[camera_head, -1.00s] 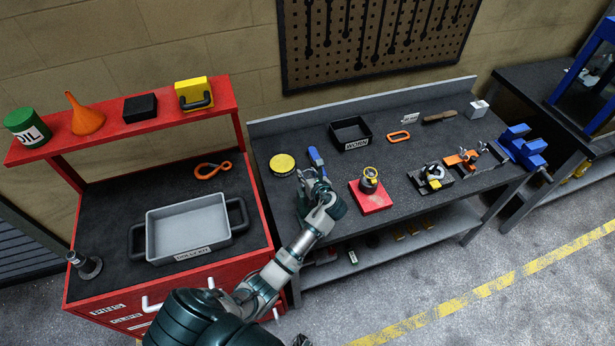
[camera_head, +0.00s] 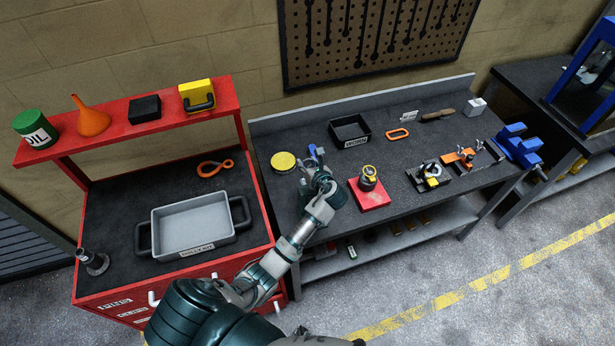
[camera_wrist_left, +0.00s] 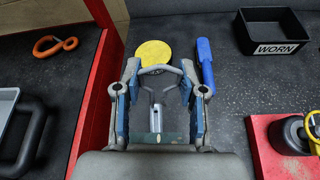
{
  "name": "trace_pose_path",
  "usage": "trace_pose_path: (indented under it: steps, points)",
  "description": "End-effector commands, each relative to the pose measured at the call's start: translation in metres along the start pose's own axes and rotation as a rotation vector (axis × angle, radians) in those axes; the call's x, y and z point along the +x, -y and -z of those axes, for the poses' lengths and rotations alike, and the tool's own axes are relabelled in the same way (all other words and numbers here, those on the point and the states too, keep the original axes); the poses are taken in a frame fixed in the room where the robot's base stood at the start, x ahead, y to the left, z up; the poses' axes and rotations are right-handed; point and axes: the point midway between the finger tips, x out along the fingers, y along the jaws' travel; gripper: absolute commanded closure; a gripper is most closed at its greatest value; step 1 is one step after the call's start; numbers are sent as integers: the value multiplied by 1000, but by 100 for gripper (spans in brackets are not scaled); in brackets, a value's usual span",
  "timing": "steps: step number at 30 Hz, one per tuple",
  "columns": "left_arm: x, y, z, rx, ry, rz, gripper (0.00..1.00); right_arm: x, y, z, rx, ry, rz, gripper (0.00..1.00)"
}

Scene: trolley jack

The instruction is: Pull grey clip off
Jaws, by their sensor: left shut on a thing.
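My left gripper (camera_head: 316,170) is over the left end of the grey workbench, close to a blue-handled tool (camera_head: 313,152). In the left wrist view, its two fingers (camera_wrist_left: 160,80) are shut on a thin grey forked piece with a curved bow across the fingertips, which looks like the grey clip (camera_wrist_left: 158,96). Its exact contact with the fingers is hard to tell. A red block (camera_head: 373,197) carrying a dark round part with a yellow ring (camera_head: 368,172) stands to the gripper's right, apart from it. My right gripper is not in view.
A yellow disc (camera_head: 283,161) lies just beyond the gripper. The black WORN tray (camera_head: 345,143) is behind it, to the right. The red trolley (camera_head: 262,205) with a grey tray (camera_head: 194,225) stands at left. Clamp-like fixtures (camera_head: 430,175) and a blue vise (camera_head: 518,147) are further right.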

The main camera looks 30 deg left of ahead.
Motion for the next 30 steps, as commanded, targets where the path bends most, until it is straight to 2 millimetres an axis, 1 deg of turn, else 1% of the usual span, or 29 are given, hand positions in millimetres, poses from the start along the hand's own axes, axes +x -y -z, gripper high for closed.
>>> trace_pose_path:
  steps: [4,14,30]
  points:
    - [-3,-1,-6,-1,1,1,100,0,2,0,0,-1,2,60]
    - [-4,-1,-8,-1,0,1,100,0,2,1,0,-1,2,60]
    - [-20,-7,-48,-1,0,1,100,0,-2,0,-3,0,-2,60]
